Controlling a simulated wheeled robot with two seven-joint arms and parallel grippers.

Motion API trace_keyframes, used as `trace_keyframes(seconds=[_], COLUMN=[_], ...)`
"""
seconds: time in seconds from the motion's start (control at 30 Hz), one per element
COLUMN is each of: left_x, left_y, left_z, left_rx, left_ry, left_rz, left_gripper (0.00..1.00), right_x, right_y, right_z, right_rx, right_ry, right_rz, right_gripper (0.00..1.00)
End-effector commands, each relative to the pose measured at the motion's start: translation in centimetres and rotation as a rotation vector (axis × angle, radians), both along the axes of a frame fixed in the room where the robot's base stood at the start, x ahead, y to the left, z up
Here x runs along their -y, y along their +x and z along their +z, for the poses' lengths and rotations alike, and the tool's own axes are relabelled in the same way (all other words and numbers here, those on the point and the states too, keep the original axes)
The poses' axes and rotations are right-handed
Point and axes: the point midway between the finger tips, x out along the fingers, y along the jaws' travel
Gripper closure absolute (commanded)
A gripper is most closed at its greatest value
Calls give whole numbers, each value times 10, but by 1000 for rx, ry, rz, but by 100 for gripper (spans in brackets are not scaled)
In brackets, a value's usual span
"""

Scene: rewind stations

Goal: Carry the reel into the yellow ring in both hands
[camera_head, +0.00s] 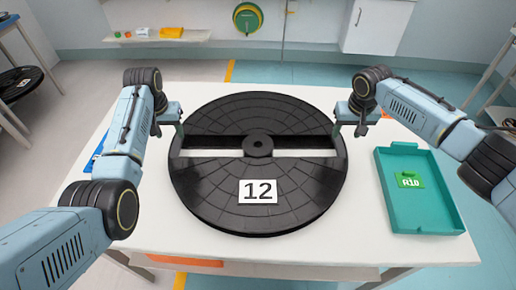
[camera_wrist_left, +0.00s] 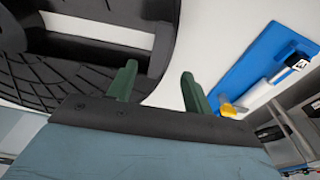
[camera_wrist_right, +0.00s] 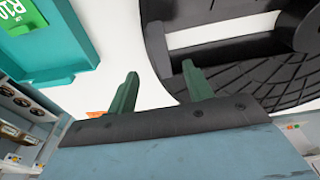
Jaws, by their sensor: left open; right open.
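The reel (camera_head: 310,190) is a large black disc with a central hub, a slot across it on each side and a label reading 12. It lies flat on the white table (camera_head: 380,240). My left gripper (camera_head: 178,130) is open at the reel's left rim; in the left wrist view its fingers (camera_wrist_left: 158,85) point to the rim (camera_wrist_left: 80,75). My right gripper (camera_head: 340,130) is open at the right rim; in the right wrist view one finger (camera_wrist_right: 195,80) overlaps the reel's edge (camera_wrist_right: 250,80). Contact cannot be told. No yellow ring is in view.
A teal tray (camera_head: 440,215) with a green R10 label stands on the table at right. A blue item (camera_wrist_left: 245,75) lies left of the reel. A shelf (camera_head: 155,35) and white cabinet (camera_head: 377,25) are at the back.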

Motion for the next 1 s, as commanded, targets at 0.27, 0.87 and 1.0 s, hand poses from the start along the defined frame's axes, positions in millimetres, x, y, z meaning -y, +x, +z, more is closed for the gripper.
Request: trace_keyframes(seconds=[0.27,0.87,1.0], left_x=[0,0,0], left_y=[7,13,13], left_z=[-46,-86,-86], left_rx=[-2,1,1], left_ry=[-1,0,0], left_rz=[0,0,0], left_gripper=[49,49,49], right_x=[-1,0,0], right_y=[6,13,13], right_z=[-47,-86,-86], right_rx=[-3,1,2], right_ry=[0,-1,-1], right_rz=[0,1,1], right_gripper=[49,49,49])
